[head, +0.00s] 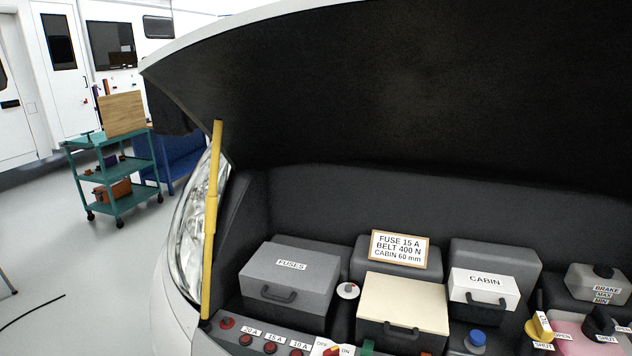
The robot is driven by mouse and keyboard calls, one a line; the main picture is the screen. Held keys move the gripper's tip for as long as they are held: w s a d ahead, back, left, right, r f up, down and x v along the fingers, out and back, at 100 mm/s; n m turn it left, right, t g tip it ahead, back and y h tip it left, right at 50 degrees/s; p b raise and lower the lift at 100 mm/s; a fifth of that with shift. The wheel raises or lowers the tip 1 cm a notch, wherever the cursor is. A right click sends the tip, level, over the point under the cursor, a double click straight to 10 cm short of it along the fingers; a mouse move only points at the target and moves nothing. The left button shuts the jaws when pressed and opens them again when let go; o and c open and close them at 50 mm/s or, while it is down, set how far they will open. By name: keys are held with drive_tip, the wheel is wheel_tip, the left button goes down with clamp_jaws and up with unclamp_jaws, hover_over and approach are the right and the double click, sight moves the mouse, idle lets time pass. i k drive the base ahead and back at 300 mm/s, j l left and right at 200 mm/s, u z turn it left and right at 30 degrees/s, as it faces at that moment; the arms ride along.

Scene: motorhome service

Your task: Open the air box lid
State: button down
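No box in the head view carries a label reading air box. A cream-lidded box (405,299) with a dark front handle (401,330) stands in the middle of the engine bay, and its lid looks closed. It bears no label that I can see. To its left is a grey box marked FUSES (290,275), lid closed, with a dark handle. To its right is a white-topped box marked CABIN (484,288), also closed, with a dark handle. My gripper is not in view.
The raised bonnet (400,90) overhangs the bay, held by a yellow prop (211,220) at left. A sign (399,249) stands behind the cream lid. Red knobs (270,339), a blue cap (476,338) and a yellow valve (540,326) line the front. A teal trolley (115,175) stands far left.

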sight(417, 305)
drive_tip(key=j+z, duration=0.35)
drive_tip(key=j, duration=0.4)
drive_tip(key=j+z, duration=0.3)
drive_tip(key=j, duration=0.45)
